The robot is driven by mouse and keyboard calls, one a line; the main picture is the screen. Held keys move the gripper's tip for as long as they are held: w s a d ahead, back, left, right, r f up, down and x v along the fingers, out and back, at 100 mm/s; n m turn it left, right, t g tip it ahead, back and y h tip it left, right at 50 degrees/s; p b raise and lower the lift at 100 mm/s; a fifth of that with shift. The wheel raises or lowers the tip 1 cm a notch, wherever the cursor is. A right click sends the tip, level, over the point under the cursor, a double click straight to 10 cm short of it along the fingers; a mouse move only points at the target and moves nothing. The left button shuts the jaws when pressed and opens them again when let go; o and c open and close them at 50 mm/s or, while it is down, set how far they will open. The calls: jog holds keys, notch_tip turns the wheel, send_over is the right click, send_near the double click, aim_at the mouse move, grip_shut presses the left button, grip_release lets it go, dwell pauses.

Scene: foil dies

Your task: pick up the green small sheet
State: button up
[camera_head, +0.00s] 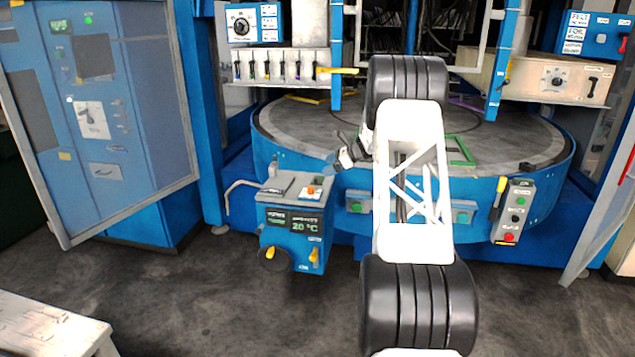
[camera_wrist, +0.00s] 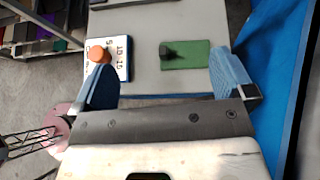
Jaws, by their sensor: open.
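The green small sheet (camera_wrist: 199,57) lies flat on a light grey surface (camera_wrist: 146,78) in the wrist view, with a dark grip or knob on its left part. My gripper (camera_wrist: 162,64) has its two blue fingers spread wide, with nothing between them. The sheet shows beyond the fingers, nearer the right one, and no contact is visible. In the head view my gripper (camera_head: 343,160) is small and partly hidden by my arm, just above and right of the blue control box (camera_head: 290,235). I cannot make out the sheet's green there.
An orange knob (camera_wrist: 97,53) on a white and blue labelled plate (camera_wrist: 122,58) stands beside the left finger. A blue edge (camera_wrist: 270,70) borders the right. In the head view a large round table (camera_head: 300,125) stands behind the box, and a blue cabinet (camera_head: 130,110) stands left.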

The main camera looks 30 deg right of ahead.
aim_at(320, 180)
jog(key=shift+m+t, duration=0.3)
jog(key=shift+m, duration=0.2)
jog(key=d, duration=0.1)
jog(key=d+f, duration=0.2)
jog(key=shift+w+d+f, duration=0.1)
jog(key=shift+w+d, duration=0.2)
jog(key=shift+x, duration=1.35)
jog(key=shift+x, duration=2.6)
jog(key=shift+d, duration=0.1)
